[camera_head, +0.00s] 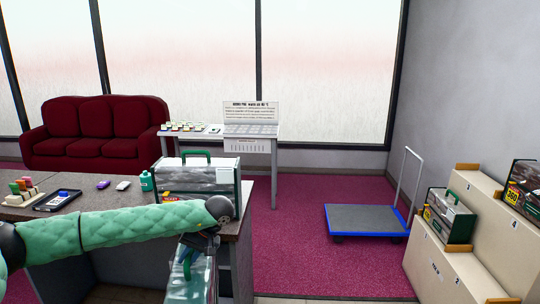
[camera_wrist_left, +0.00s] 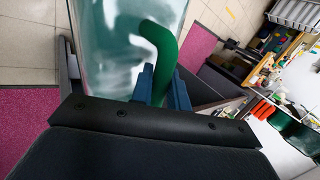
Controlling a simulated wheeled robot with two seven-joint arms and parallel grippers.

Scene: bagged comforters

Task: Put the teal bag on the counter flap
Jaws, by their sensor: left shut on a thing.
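My left gripper (camera_head: 201,241) is beside the counter's right end. It is shut on the green handle (camera_wrist_left: 162,55) of a clear bag with pale teal contents. In the left wrist view the blue fingers (camera_wrist_left: 163,88) close around the handle, with the bag (camera_wrist_left: 112,40) beside it. In the head view the held bag (camera_head: 188,280) hangs under the gripper, partly hidden and cut by the lower edge. The dark counter (camera_head: 115,198) runs behind my left arm. I cannot tell for sure which part of it is the flap. My right gripper is out of view.
Another clear bag with a green handle (camera_head: 200,178) stands on the counter near its right end. A teal bottle (camera_head: 146,181) and a tray (camera_head: 58,200) stand left of it. A blue-edged trolley (camera_head: 367,219) and stepped boxes (camera_head: 440,262) with bags stand right. Magenta carpet between is clear.

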